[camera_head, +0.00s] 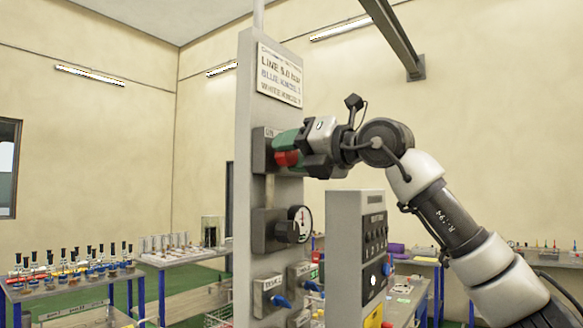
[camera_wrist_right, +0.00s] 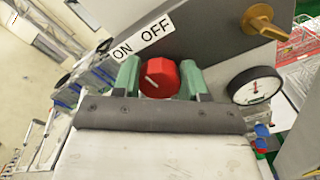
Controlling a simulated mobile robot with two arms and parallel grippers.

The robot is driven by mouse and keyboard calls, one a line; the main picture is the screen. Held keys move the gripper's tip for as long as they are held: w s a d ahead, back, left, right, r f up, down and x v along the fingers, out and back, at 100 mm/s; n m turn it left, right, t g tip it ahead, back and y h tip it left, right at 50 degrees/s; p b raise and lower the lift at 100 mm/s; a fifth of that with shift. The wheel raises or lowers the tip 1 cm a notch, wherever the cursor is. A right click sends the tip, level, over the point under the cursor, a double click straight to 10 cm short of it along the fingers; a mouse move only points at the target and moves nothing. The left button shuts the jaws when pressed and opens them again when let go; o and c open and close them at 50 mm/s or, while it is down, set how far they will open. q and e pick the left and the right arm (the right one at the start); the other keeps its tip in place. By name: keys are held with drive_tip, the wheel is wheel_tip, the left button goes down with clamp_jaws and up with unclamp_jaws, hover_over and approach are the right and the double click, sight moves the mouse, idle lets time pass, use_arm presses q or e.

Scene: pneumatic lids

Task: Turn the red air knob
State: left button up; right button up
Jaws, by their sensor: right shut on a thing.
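The red air knob (camera_head: 287,158) is on the upper part of the grey panel post (camera_head: 257,215). My right gripper (camera_head: 284,148) reaches it from the right, its green fingers on either side of the knob. In the right wrist view the red knob (camera_wrist_right: 159,79) sits between the two green fingers of my right gripper (camera_wrist_right: 160,81), which is shut on it. A white mark on the knob shows, beside an ON/OFF label (camera_wrist_right: 143,38). My left gripper is not in view.
A pressure gauge (camera_head: 299,224) is below the knob, with blue-handled valves (camera_head: 281,301) lower down. A grey control box (camera_head: 372,240) stands to the right. A sign (camera_head: 280,75) is above. Tables with bottles (camera_head: 74,270) stand at the left.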

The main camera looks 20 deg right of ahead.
drive_tip(key=m+b, duration=0.1)
drive_tip(key=m, duration=0.1)
drive_tip(key=m+b, duration=0.2)
drive_tip(key=m, duration=0.1)
drive_tip(key=shift+d+f+m, duration=0.1)
drive_tip(key=shift+f+m, duration=0.15)
drive_tip(key=shift+m, duration=0.05)
drive_tip(key=m+b, duration=0.2)
drive_tip(key=m, duration=0.2)
drive_tip(key=shift+m, duration=0.3)
drive_tip(key=shift+b, duration=0.3)
drive_tip(key=o, duration=0.9)
drive_tip(key=shift+w, duration=0.1)
